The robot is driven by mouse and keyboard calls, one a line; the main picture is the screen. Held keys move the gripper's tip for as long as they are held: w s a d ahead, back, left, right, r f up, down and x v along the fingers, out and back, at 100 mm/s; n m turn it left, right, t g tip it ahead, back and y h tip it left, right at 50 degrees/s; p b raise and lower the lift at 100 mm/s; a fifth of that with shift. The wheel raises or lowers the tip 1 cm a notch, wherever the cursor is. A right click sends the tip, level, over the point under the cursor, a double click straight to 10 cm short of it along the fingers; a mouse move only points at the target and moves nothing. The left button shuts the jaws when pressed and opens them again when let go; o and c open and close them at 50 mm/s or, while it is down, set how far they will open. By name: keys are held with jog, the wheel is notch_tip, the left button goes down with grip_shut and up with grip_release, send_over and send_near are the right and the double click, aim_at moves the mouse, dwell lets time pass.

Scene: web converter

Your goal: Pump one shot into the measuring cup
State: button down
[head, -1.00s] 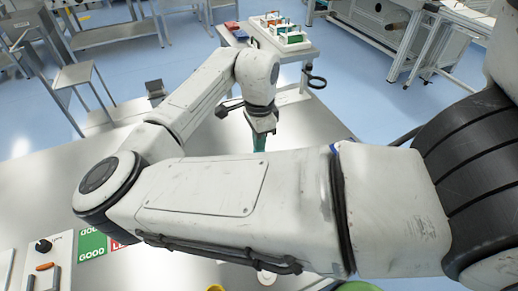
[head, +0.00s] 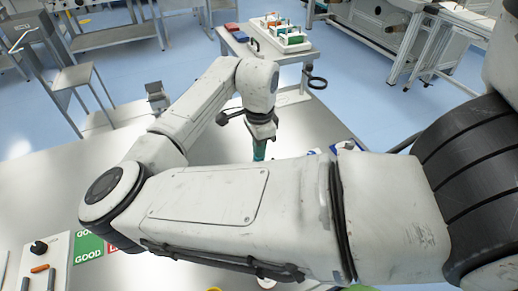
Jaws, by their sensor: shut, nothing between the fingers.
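My gripper (head: 259,130) is in the head view at the far end of my arm, pointing down over the steel table (head: 50,190). A teal-green piece (head: 259,152) shows just below it; I cannot tell whether this is a finger or an object. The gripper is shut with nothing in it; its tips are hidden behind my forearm. I cannot make out a pump bottle or a measuring cup. A white round thing (head: 266,283) peeks out below my forearm, too little seen to name.
Green GOOD sign (head: 89,247) and a panel with a black knob (head: 40,247) lie at lower left. A blue-and-white item (head: 346,146) sits behind my forearm. A side table with colored bins (head: 290,38) stands beyond. The table's left part is bare.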

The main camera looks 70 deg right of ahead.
jog(key=shift+r, duration=0.15)
jog(key=shift+r+p, duration=1.75)
notch_tip(320, 180, up, 6)
jog(key=p, duration=0.5)
dwell(0.5)
